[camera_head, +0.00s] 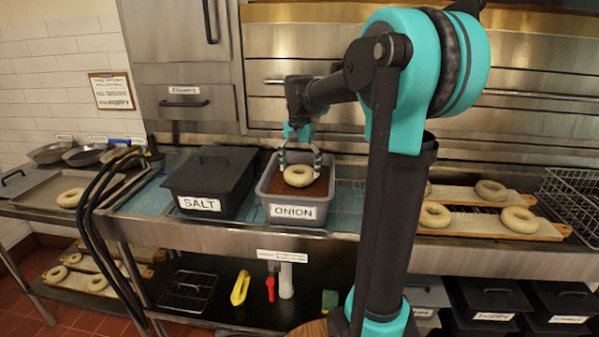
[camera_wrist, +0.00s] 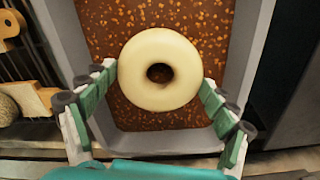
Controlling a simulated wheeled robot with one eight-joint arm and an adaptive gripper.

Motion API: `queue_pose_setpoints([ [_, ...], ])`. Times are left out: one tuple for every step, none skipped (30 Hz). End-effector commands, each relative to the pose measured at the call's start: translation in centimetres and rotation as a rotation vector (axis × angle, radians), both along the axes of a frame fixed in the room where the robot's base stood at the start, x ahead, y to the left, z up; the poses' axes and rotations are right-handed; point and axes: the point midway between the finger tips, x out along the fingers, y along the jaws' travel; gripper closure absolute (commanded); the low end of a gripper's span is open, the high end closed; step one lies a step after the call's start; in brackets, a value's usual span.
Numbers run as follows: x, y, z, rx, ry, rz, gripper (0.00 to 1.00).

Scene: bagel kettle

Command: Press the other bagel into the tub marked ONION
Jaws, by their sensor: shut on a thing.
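The grey tub marked ONION (camera_head: 294,212) stands open on the counter, with brown onion flakes (camera_head: 318,187) inside. A pale bagel (camera_head: 298,176) is in my gripper (camera_head: 300,160), at the tub's opening. In the wrist view the bagel (camera_wrist: 160,69) sits between the two green-padded fingers of my gripper (camera_wrist: 160,90), over the flakes (camera_wrist: 105,30). The fingers are shut on the bagel's sides. I cannot tell whether its underside touches the flakes.
A black lidded tub marked SALT (camera_head: 209,182) stands close on the left. Boards with several bagels (camera_head: 490,190) lie to the right, beyond my arm. A tray with one bagel (camera_head: 70,198) is at the far left. Black hoses (camera_head: 100,230) hang in front of the counter.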

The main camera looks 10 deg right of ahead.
Motion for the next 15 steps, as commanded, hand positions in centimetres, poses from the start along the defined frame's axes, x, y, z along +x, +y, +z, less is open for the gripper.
queue_pose_setpoints([
  [0.0, 0.0, 0.4, 0.000, 0.000, 0.000, 0.46],
  [0.0, 0.0, 0.6, 0.000, 0.000, 0.000, 0.46],
  [0.0, 0.0, 0.9, 0.000, 0.000, 0.000, 0.46],
  [0.0, 0.0, 1.1, 0.000, 0.000, 0.000, 0.46],
  [0.0, 0.0, 1.3, 0.000, 0.000, 0.000, 0.46],
  [-0.1, 0.0, 1.6, 0.000, 0.000, 0.000, 0.46],
  [0.0, 0.0, 1.9, 0.000, 0.000, 0.000, 0.46],
  [0.0, 0.0, 2.1, 0.000, 0.000, 0.000, 0.46],
  [0.0, 0.0, 2.4, 0.000, 0.000, 0.000, 0.46],
  [0.0, 0.0, 2.6, 0.000, 0.000, 0.000, 0.46],
  [0.0, 0.0, 2.8, 0.000, 0.000, 0.000, 0.46],
  [0.0, 0.0, 3.1, 0.000, 0.000, 0.000, 0.46],
  [0.0, 0.0, 3.3, 0.000, 0.000, 0.000, 0.46],
  [0.0, 0.0, 3.5, 0.000, 0.000, 0.000, 0.46],
  [0.0, 0.0, 3.8, 0.000, 0.000, 0.000, 0.46],
])
